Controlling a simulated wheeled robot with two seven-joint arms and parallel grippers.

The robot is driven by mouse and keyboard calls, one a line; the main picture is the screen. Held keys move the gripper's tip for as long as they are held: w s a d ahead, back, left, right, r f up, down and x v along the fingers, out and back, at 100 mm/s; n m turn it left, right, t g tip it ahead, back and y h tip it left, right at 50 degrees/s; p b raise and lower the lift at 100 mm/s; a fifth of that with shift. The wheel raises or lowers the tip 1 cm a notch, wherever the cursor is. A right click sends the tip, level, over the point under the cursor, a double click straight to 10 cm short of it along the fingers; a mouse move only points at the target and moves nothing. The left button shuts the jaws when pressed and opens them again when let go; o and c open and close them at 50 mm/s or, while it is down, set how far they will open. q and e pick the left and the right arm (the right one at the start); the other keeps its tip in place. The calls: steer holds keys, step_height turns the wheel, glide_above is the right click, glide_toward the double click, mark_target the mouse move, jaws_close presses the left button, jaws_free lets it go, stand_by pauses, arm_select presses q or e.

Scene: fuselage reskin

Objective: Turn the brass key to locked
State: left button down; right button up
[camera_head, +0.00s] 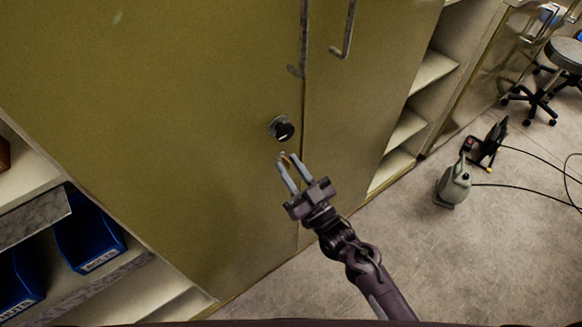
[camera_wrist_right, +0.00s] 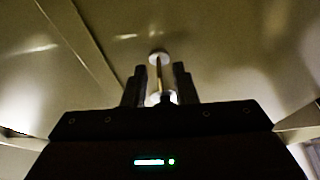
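The lock (camera_head: 282,128) is a round metal disc with a dark centre on the olive cabinet door. A pale disc that looks like it shows ahead of the fingers in the wrist view (camera_wrist_right: 158,57). My right gripper (camera_head: 284,158) is just below the lock, with a visible gap to it in the head view. A small brass key (camera_head: 291,163) shows between its two fingers, which appear shut on it; the fingers stand a little apart. In the wrist view, a thin shaft (camera_wrist_right: 159,77) runs from between the fingers towards the disc. Whether it touches cannot be told. My left gripper is not in view.
Long door handles (camera_head: 348,30) hang above the lock, on both sides of the door seam. Open shelves with blue bins (camera_head: 86,232) are at the lower left. A grey canister (camera_head: 454,185) and cables lie on the floor at right, with a stool (camera_head: 566,53) beyond.

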steer(key=b+v, duration=0.2)
steer(key=v, duration=0.5)
steer(key=shift+s+d+f, duration=0.15)
steer(key=shift+s+d, duration=0.05)
steer(key=shift+s, duration=0.1)
steer(key=s+d+f+m+g+h, duration=0.1)
steer(key=s+d+f+g+h, duration=0.2)
steer(key=f, duration=0.8)
steer(key=s+d+f+m+g+h, duration=0.1)
steer(key=s+d+f+g+h, duration=0.15)
steer(key=f, duration=0.85)
steer(key=s+d+f+m+g+h, duration=0.1)
steer(key=s+d+f+g+h, duration=0.2)
steer(key=f, duration=0.8)
steer(key=s+d+f+g+h, duration=0.2)
steer(key=s+d+f+g, duration=0.2)
steer(key=s+f, duration=0.3)
steer(key=s+d+f+m+g+h, duration=0.1)
steer(key=s+d+f+g, duration=0.3)
steer(key=s, duration=1.2)
step_height(320, 180, down, 5)
steer(key=shift+s+d+r+m+g+h, duration=0.25)
steer(key=shift+d+m+g+h, duration=0.1)
steer(key=shift+d+h, duration=0.65)
